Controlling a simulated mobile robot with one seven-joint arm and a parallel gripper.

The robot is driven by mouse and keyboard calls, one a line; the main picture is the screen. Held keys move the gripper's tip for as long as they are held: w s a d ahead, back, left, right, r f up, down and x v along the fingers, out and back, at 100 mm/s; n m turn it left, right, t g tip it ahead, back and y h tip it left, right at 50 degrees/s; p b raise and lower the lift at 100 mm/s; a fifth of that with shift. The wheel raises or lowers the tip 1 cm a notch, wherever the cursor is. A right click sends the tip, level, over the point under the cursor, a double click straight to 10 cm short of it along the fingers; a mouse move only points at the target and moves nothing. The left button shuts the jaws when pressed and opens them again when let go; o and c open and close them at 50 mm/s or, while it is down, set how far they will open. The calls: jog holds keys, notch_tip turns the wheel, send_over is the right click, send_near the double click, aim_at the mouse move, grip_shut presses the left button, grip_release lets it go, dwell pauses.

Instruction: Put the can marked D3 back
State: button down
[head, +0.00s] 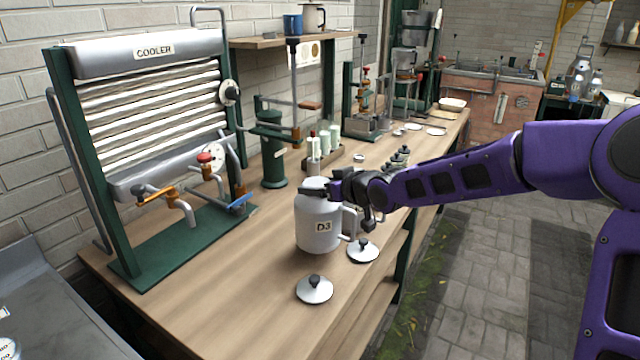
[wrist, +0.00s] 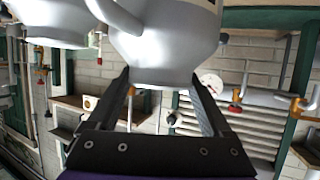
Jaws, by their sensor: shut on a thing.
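The can marked D3 (head: 318,232) is a white-grey, rounded can with a black-lettered label and a handle on its right side. In the head view it is upright over the near part of the wooden bench. I cannot tell whether its base touches the bench. My gripper (head: 338,189) is at its upper part from the right and is shut on it. In the wrist view the can (wrist: 165,45) fills the top middle between the two fingers of my gripper (wrist: 161,76). Its label is mostly cut off there.
Two round lids with black knobs, one in front (head: 314,291) and one to the right (head: 363,252), lie on the bench close to the can. The cooler (head: 150,130) stands left, a green cylinder (head: 272,155) behind. Another white vessel (wrist: 52,20) shows in the wrist view.

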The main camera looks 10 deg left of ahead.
jog(key=shift+f+b, duration=0.55)
jog(key=shift+f, duration=1.3)
grip_release()
jog(key=shift+f, duration=0.2)
jog(key=shift+s+d+r, duration=0.1)
jog(key=shift+d+r, duration=0.1)
jog(key=p, duration=0.4)
send_near(322, 200)
jog(key=shift+w+d+f, duration=0.15)
jog(key=shift+w+f, duration=0.4)
jog(key=shift+w, duration=0.25)
